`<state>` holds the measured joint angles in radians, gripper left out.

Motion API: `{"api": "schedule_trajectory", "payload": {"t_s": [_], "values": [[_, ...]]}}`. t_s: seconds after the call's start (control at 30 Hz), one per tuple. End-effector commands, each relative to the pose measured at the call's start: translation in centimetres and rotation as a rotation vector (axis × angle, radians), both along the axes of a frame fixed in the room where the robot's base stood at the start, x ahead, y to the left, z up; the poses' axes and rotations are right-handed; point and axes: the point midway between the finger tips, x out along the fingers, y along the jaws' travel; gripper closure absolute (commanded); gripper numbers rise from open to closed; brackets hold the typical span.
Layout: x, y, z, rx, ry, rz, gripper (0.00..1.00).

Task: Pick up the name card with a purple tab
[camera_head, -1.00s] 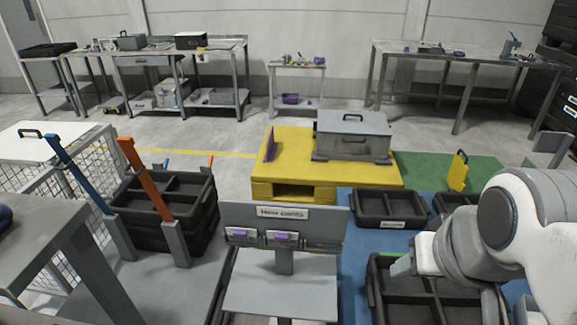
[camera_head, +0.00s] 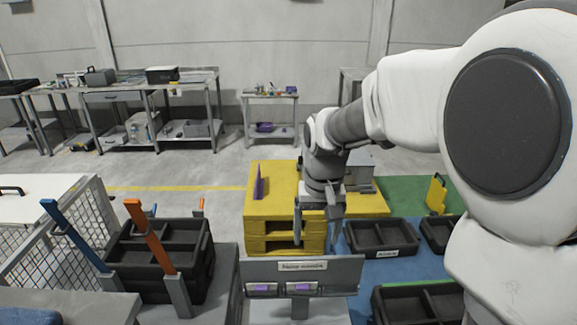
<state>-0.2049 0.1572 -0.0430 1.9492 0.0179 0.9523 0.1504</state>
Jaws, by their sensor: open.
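Two name cards with purple tabs sit side by side in the grey card holder (camera_head: 343,275) at the lower middle, under its label "New cents" or similar, which is hard to read. One is the left card (camera_head: 262,288), the other the right card (camera_head: 302,288). My gripper (camera_head: 318,240) points down with its fingers apart and empty. In the picture it is just above the holder's top edge, slightly right of the right card. How far it is from the holder in depth I cannot tell.
A yellow pallet stand (camera_head: 262,215) with an upright purple panel (camera_head: 259,184) stands behind. Black crates (camera_head: 382,236) lie on the blue floor at right. A small table (camera_head: 270,97) stands farther back.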

Motion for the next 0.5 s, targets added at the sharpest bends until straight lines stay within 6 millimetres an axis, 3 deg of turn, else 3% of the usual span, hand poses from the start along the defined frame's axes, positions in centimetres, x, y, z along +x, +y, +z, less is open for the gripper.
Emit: {"api": "schedule_trajectory", "payload": {"t_s": [0.2,0.37,0.5], "values": [[2.5,1.7,-2.1,-0.017,0.067,0.001,0.20],[2.9,2.0,-3.3,-0.022,0.084,0.001,0.20],[2.9,2.0,-5.7,-0.023,0.087,0.001,0.20]]}}
